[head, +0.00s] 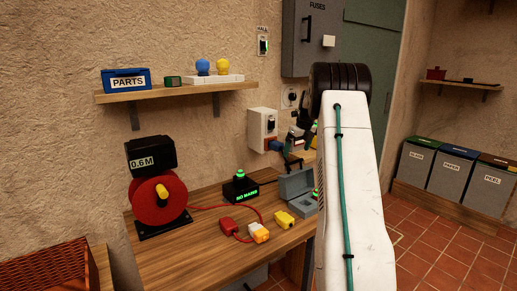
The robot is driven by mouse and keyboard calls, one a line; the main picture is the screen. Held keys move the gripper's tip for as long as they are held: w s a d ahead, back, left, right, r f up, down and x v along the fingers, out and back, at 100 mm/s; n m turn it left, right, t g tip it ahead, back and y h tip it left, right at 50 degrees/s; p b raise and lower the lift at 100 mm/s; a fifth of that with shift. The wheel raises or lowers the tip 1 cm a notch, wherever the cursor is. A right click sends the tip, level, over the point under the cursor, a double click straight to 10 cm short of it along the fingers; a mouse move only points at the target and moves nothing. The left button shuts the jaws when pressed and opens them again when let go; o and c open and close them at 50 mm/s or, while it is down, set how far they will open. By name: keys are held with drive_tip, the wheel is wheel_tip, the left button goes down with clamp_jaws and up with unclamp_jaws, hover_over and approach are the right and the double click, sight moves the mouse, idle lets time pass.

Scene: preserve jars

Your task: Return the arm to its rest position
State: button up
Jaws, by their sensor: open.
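My arm (352,190), white with a green cable along it, rises at the right of centre and bends at a black joint at the top. My gripper (288,149) is small and partly hidden behind the arm. Its dark fingers are open beside a blue plug (273,145) at the white wall box (262,124). I cannot tell whether the fingers touch the plug. No object shows held between them.
The wooden bench (180,262) carries a red cable reel (148,203), a black box with a green display (240,188), red and yellow connectors and an open grey case (297,185). A shelf (180,91) and grey fuse cabinet (305,50) are above. Bins (460,170) stand right, beyond free tiled floor.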

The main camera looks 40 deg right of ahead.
drive_tip(key=a+r+n, duration=0.4)
drive_tip(key=a, duration=0.4)
drive_tip(key=a+r+n, duration=0.3)
drive_tip(key=a+r, duration=0.1)
drive_tip(key=a, duration=0.3)
drive_tip(key=s+a+r+n, duration=0.3)
drive_tip(key=s+a+n, duration=0.15)
drive_tip(key=a, duration=0.55)
drive_tip(key=s+a+r+n, duration=0.3)
drive_tip(key=a+n, duration=0.3)
drive_tip(key=a, duration=0.4)
drive_tip(key=s+a+f+n+g, duration=0.1)
drive_tip(key=s+a+f+n, duration=0.3)
drive_tip(key=s+a+n, duration=0.6)
drive_tip(key=s+a+f+n, duration=0.4)
drive_tip(key=s+a+n, duration=0.5)
drive_tip(key=s, duration=0.8)
drive_tip(key=shift+a+n+g, duration=0.4)
drive_tip(key=shift+n, duration=0.15)
